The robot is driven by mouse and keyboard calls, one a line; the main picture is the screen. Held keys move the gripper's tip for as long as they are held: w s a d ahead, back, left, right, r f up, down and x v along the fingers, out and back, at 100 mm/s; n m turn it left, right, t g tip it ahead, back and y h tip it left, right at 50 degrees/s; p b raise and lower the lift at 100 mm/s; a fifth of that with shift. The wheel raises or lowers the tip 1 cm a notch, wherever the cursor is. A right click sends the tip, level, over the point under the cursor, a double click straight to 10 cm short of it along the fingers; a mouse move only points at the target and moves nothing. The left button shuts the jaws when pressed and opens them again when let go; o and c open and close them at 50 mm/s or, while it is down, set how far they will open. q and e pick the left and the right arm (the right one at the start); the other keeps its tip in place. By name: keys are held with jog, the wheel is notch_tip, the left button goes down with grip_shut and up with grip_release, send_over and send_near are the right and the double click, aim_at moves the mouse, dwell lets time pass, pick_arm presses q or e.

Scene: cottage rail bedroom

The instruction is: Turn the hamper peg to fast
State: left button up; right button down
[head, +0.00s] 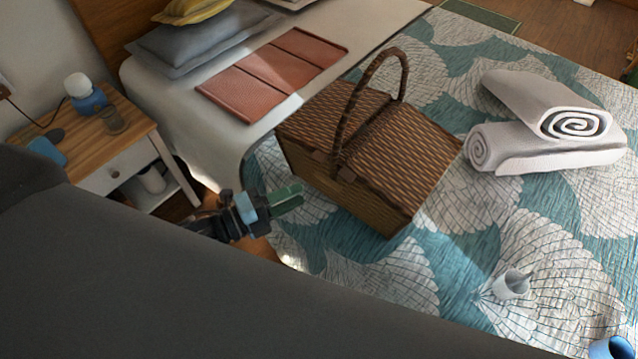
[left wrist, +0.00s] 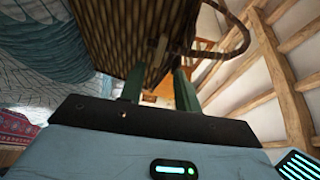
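The wicker hamper (head: 375,190) stands on the bed, lids closed, with its arched handle (head: 343,115) upright. Small brown fastening pieces (head: 346,174) show on its near side by the handle's foot; which is the peg, and how it is turned, I cannot tell. My left gripper (head: 288,198) is in front of the hamper's near left side, green fingers pointing at it. In the left wrist view the fingers (left wrist: 159,90) are apart with nothing between them. The hamper (left wrist: 110,35) rises beyond them, with a brown fastening (left wrist: 160,48) near the handle.
Rolled pale towels (head: 545,125) lie right of the hamper. A folded reddish cloth (head: 270,75) lies behind it, near a grey pillow (head: 200,40). A small white cup-like object (head: 511,284) is on the patterned cover. A nightstand (head: 95,130) stands at left.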

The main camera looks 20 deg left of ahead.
aim_at(325, 183)
pick_arm(q)
jog(key=x, duration=0.6)
jog(key=shift+w+d, duration=0.15)
jog(key=shift+w, duration=0.05)
jog(key=shift+c, duration=0.3)
grip_shut()
